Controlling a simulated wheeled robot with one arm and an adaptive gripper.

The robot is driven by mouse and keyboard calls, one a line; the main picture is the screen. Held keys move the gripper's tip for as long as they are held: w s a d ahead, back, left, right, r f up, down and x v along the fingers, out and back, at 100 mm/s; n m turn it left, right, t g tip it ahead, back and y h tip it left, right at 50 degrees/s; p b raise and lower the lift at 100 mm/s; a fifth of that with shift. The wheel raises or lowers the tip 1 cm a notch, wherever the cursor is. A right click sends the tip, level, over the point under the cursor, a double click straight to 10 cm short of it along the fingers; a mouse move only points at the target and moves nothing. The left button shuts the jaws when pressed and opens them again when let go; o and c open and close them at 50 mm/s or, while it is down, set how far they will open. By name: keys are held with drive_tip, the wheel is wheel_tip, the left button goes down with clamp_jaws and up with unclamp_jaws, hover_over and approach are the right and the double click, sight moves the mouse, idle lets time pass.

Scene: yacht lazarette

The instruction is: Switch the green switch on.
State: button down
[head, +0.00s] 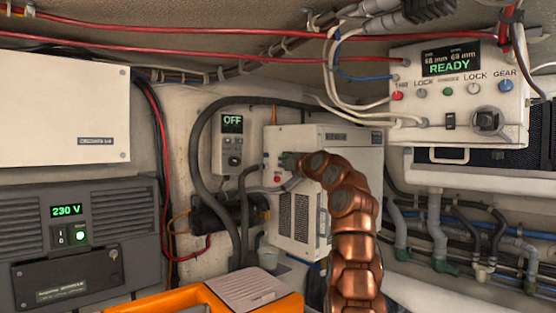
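Several green items show, and I cannot tell which one is the green switch. A small green knob (448,91) sits in the middle of the row on the upper right control box. A lit green button (80,236) is beside a black I/0 rocker (59,237) on the grey 230 V unit at the left. My copper-coloured arm rises from the bottom centre and bends left at the top. My gripper (290,172) appears to be at its end, in front of the white louvred box (347,147). It is small and partly hidden, so its opening is unclear.
The control box (405,128) reads READY and overhangs the right side. A small wall controller (232,144) reads OFF. Hoses and cables (205,185) run around the white box. An orange case (180,302) stands in the foreground. Pipes (440,220) line the lower right.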

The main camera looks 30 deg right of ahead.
drive_tip(key=shift+s+d+f, duration=0.1)
drive_tip(key=shift+d+f, duration=0.1)
drive_tip(key=shift+d, duration=0.2)
drive_tip(key=shift+s+d+f, duration=0.1)
drive_tip(key=shift+d+f, duration=0.05)
drive_tip(key=shift+d, duration=0.25)
drive_tip(key=shift+a+f, duration=0.15)
drive_tip(key=shift+a, duration=0.05)
drive_tip(key=s+a+b, duration=0.4)
drive_tip(key=s+b, duration=0.2)
drive_tip(key=s, duration=0.5)
drive_tip(key=shift+a, duration=0.2)
drive_tip(key=shift+a, duration=0.1)
